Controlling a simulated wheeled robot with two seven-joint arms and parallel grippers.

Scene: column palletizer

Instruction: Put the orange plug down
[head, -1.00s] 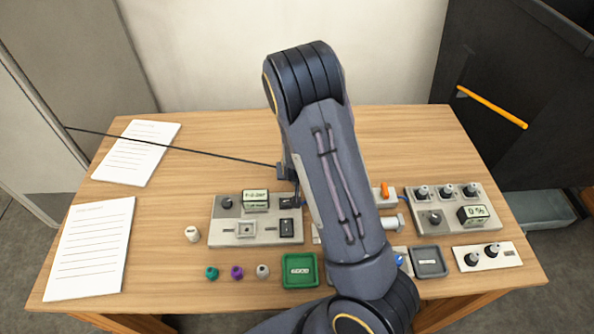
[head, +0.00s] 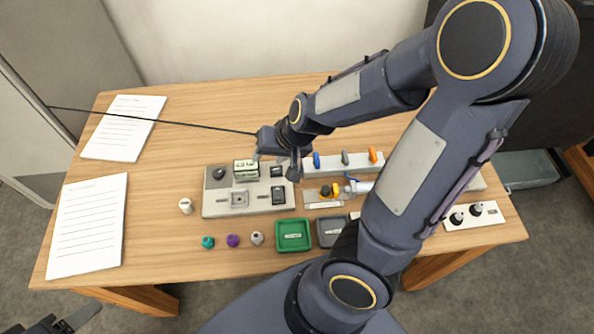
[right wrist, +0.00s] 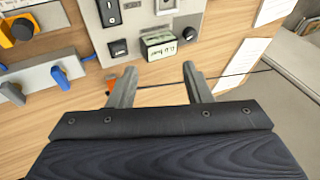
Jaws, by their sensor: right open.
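An orange plug (head: 374,156) stands at the right end of a pale rack (head: 330,165), with a grey plug (head: 345,157) and a blue plug (head: 316,160) to its left. My right gripper (head: 277,162) is open and empty, above the back right part of the grey test box (head: 212,205). In the right wrist view its fingers (right wrist: 155,84) are apart with nothing between them but a thin dark line beyond. A small orange piece (right wrist: 111,83) shows beside one finger, partly hidden; I cannot tell what it belongs to. My left gripper (head: 62,322) is only partly seen at the bottom left.
A green tray (head: 293,248) and a grey tray (head: 331,243) stand at the front edge, with several small caps to their left. Papers (head: 88,225) lie on the left. A thin dark line runs from the left to my right gripper. The back of the table is clear.

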